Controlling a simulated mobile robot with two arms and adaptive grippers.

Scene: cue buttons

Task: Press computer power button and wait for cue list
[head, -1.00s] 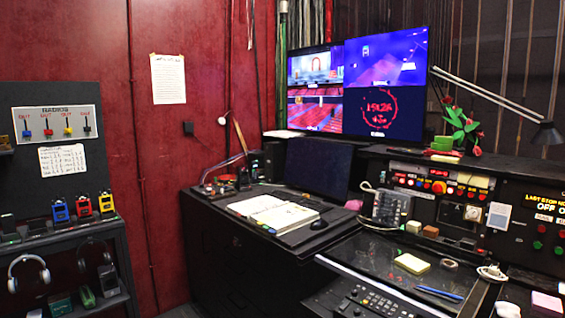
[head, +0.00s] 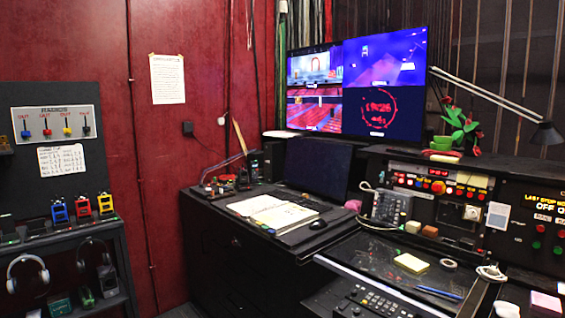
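A dark computer screen (head: 316,167) stands on the black desk in the middle of the head view, below the lit wall monitor. Its face is blank and black. I cannot make out a power button on it or a separate computer case. An open book of white pages (head: 272,213) lies on the desk in front of it, and a dark mouse (head: 318,225) lies to the book's right. No cue list shows on the dark screen. Neither of my grippers is in view.
A control console (head: 437,205) with lit buttons, a telephone (head: 389,206) and a desk lamp (head: 545,134) fills the right side. A shelf (head: 65,239) with radios and headphones stands at the left. A large four-part monitor (head: 357,85) hangs behind.

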